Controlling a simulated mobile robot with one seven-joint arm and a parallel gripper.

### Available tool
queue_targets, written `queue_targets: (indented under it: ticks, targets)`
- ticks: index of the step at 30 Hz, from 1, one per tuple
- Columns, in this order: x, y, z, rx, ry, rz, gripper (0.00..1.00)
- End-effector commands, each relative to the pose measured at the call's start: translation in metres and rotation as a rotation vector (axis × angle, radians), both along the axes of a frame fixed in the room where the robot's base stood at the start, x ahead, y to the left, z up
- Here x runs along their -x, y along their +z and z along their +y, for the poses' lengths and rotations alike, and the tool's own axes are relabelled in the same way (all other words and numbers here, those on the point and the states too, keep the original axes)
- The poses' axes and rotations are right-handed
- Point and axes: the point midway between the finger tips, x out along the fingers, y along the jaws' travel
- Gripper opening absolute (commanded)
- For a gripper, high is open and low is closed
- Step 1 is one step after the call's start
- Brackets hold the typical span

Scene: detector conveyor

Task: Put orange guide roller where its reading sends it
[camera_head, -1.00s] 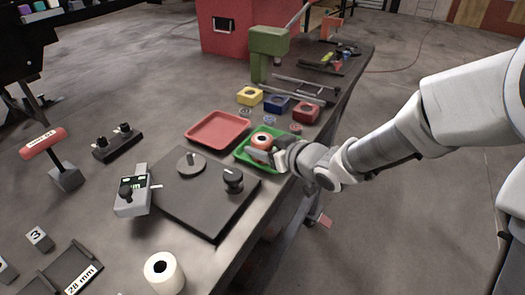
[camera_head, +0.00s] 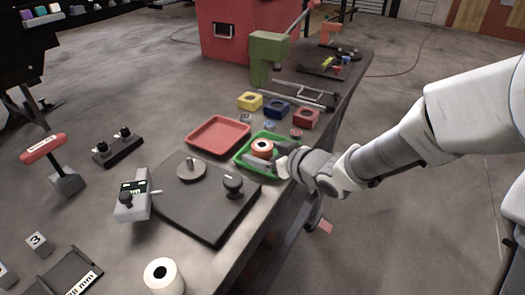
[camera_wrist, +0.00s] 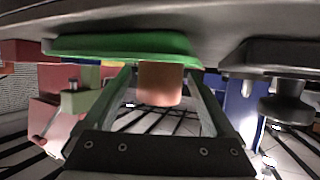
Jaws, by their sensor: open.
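The orange guide roller (camera_head: 262,147) stands upright in the green tray (camera_head: 240,153) at the table's right side. My gripper (camera_head: 269,155) is open, its fingers low on either side of the roller. In the wrist view the roller (camera_wrist: 160,84) shows between the two fingers, below the green tray (camera_wrist: 120,45) in the inverted picture. Contact with the fingers cannot be told. A red tray (camera_head: 218,136) beside the green one is empty. A grey gauge (camera_head: 132,198) with a small display stands by a dark plate (camera_head: 205,217), its reading too small to read.
A round disc (camera_head: 191,168) and a dark knob (camera_head: 233,184) stand on the plate. Yellow (camera_head: 249,101), blue (camera_head: 277,107) and red (camera_head: 306,117) blocks lie behind the trays, near a green press (camera_head: 267,60). A white roll (camera_head: 163,276) stands at the front.

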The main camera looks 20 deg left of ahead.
Motion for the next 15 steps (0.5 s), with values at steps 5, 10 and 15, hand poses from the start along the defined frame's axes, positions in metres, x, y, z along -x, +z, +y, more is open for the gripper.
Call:
queue_targets:
  ticks: [5, 10, 15]
  targets:
    - [0.014, 0.018, -0.032, 0.002, -0.006, -0.002, 0.90]
    - [0.030, 0.032, -0.062, 0.002, -0.006, -0.002, 0.90]
    - [0.042, 0.041, -0.083, 0.002, -0.004, -0.001, 0.90]
